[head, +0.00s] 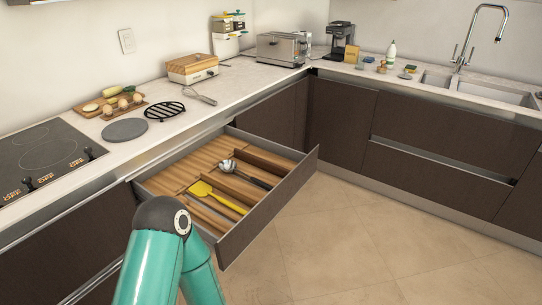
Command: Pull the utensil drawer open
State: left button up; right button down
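The utensil drawer (268,211) stands pulled out from under the counter, with its dark front panel well away from the cabinet face. Inside is a wooden divider insert. A yellow slotted spatula (221,199) and a metal ladle with a dark handle (229,167) lie in it. A teal link of my arm with a dark grey joint rises at the bottom and covers the drawer's near-left corner. Neither of my grippers shows. I cannot see whether one touches the drawer.
A cooktop (44,152) lies at the left. The counter holds a board with food (112,102), a grey round plate (125,130), a black trivet (165,111), a whisk (198,95) and a toaster (282,48). The tiled floor (350,235) right of the drawer is clear.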

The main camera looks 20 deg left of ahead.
aim_at(174, 177)
jog(key=u, duration=0.45)
jog(key=i, duration=1.15)
jog(key=u, duration=0.6)
jog(key=k, duration=0.45)
jog(key=u, duration=0.25)
jog(key=i, duration=0.5)
jog(key=z, duration=0.1)
